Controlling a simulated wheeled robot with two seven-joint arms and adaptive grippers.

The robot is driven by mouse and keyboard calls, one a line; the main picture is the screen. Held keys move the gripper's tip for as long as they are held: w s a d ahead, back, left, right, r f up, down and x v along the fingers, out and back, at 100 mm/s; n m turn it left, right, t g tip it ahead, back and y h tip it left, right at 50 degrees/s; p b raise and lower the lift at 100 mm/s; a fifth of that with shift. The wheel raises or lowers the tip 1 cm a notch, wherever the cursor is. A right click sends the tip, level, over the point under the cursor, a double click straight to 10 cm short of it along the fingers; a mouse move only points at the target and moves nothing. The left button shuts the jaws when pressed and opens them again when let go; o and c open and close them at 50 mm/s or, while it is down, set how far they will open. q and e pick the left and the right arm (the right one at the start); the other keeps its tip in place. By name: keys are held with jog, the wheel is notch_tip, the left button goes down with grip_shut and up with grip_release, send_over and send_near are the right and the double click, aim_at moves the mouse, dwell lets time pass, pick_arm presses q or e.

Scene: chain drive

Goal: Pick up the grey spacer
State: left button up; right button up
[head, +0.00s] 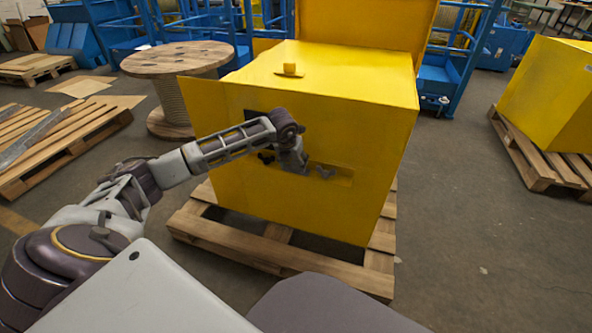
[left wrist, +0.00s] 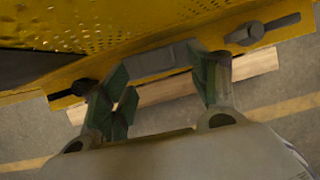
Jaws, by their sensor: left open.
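The grey spacer (left wrist: 160,60) looks like a flat, oblong grey block on a yellow ledge in the left wrist view. My left gripper (left wrist: 162,80) is open, with one green-padded finger toward each end of the block. I cannot tell whether the fingers touch it. In the head view my left gripper (head: 293,164) is at the front of the yellow machine housing (head: 310,205) and hides the spacer. My right gripper is not in view.
On the ledge, a grey part with a round end (left wrist: 245,35) lies right of the gripper and a dark knob (left wrist: 83,88) lies left. The housing stands on a wooden pallet (head: 275,262). A cable drum (head: 172,85) is behind left.

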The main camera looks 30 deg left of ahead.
pick_arm(q)
jog(key=shift+x, duration=1.1)
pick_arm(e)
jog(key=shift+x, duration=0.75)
pick_arm(q)
jog(key=shift+c, duration=0.3)
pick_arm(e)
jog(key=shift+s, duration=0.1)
pick_arm(q)
jog(key=c, duration=1.1)
jog(key=shift+s+r, duration=0.1)
jog(key=shift+r, duration=0.05)
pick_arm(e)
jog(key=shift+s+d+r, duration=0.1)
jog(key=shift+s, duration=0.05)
